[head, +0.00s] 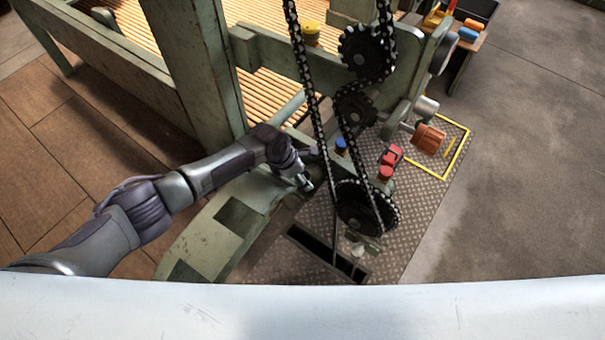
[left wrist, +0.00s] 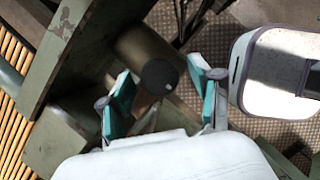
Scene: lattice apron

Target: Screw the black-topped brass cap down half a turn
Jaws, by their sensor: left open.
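The black-topped cap (left wrist: 160,76) shows in the left wrist view as a round dark disc with a small pale mark on its right side. Its brass part is hard to make out. My left gripper (left wrist: 162,88) is open, with one teal-padded finger on each side of the black top and a gap visible on both sides. In the head view my left gripper (head: 306,178) is down at the green frame beside the lower sprocket, and the black-topped cap cannot be made out there. My right gripper is in neither view.
A chain (head: 312,110) runs over dark sprockets (head: 364,207) just right of my left gripper. A blue-topped cap (head: 341,146), a red-topped cap (head: 386,173) and a yellow-topped cap (head: 311,27) are nearby. A floor slot (head: 312,247) opens in the tread plate.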

